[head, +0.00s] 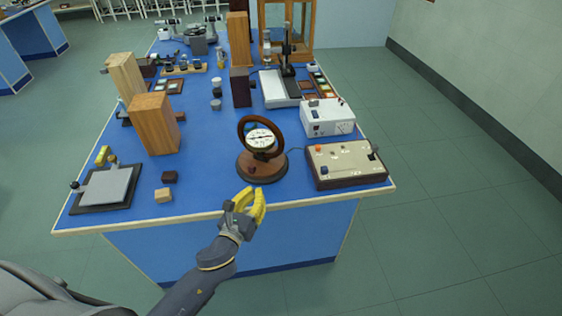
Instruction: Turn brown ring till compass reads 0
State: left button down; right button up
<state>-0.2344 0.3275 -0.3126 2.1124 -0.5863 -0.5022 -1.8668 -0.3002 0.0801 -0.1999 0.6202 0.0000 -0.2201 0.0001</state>
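The brown ring (243,131) stands upright on a round brown wooden base (247,169) near the front edge of the blue bench. The white compass dial (260,138) sits inside the ring and has a dark needle lying roughly across it. Its numbers are too small to read. My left gripper (253,202), with yellow fingers, is at the bench's front edge, just in front of the base and apart from the ring. I cannot tell how far its fingers are spread. My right gripper is not in view.
A beige control box (345,163) is close on the right, with a white meter box (328,118) behind it. A wooden block (154,124), small blocks (163,195) and a grey plate (105,187) stand left. Blue bench surface (207,165) is clear left of the base.

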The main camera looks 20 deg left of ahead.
pick_arm(q)
jog(key=d+m, duration=0.1)
jog(key=w+m+h, duration=0.1)
jog(key=m, duration=0.1)
jog(key=shift+w+d+r+m+h, duration=0.25)
jog(key=shift+d+r+m+h, duration=0.05)
jog(key=shift+d+r, duration=0.1)
jog(key=w, duration=0.4)
jog(key=w+d, duration=0.1)
jog(key=w, duration=0.4)
jog(key=w+d, duration=0.1)
jog(key=w, duration=0.3)
jog(key=shift+w+d, duration=0.1)
jog(key=shift+w, duration=0.1)
